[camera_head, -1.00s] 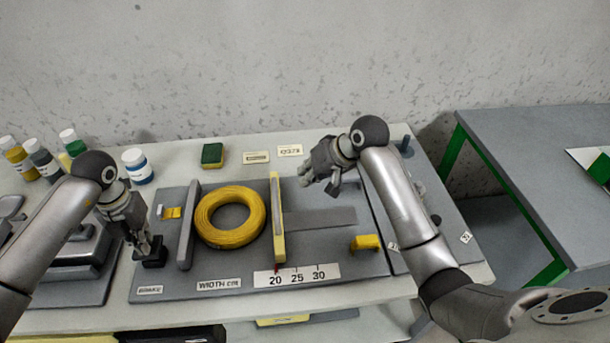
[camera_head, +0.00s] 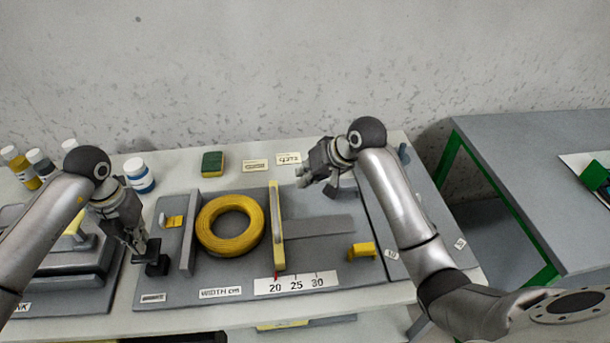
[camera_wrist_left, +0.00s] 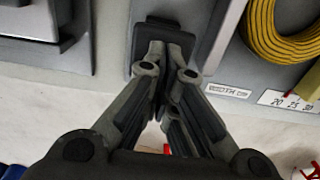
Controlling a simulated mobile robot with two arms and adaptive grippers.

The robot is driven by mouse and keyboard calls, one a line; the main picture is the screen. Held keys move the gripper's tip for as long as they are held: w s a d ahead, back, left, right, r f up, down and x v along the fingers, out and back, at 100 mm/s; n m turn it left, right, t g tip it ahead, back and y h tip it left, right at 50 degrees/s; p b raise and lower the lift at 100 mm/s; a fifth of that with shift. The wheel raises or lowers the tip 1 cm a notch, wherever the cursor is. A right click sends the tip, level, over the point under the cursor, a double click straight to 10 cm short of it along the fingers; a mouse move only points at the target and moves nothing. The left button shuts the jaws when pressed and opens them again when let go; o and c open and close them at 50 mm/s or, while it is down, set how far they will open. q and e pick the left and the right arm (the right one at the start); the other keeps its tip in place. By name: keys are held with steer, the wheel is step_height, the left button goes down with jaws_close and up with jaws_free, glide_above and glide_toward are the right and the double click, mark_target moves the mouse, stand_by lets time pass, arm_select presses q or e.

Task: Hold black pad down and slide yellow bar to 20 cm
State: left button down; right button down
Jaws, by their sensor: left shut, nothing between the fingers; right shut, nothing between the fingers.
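The black pad (camera_head: 157,268) is at the left end of the grey board, also in the left wrist view (camera_wrist_left: 160,24). My left gripper (camera_head: 150,252) is shut and empty, its fingertips (camera_wrist_left: 171,48) at the pad and seemingly touching it; I cannot tell how hard. The yellow bar (camera_head: 277,230) stands to the right of the yellow cable coil (camera_head: 230,240). Its red pointer (camera_head: 276,276) is at the 20 mark of the white scale (camera_head: 296,284). My right gripper (camera_head: 310,177) is shut and empty, to the right of the bar's far end and apart from it.
A grey upright bar (camera_head: 189,235) stands left of the coil. A yellow block (camera_head: 362,250) is at the board's right side. A green and yellow sponge (camera_head: 212,163) and a blue and white jar (camera_head: 139,176) stand behind. A grey side table (camera_head: 530,150) is at right.

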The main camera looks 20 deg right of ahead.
arm_select(q)
steer(key=shift+r+p, duration=1.5)
steer(key=shift+r, duration=1.25)
step_height(320, 180, up, 12)
steer(key=shift+d+f, duration=0.1)
steer(key=shift+f, duration=0.05)
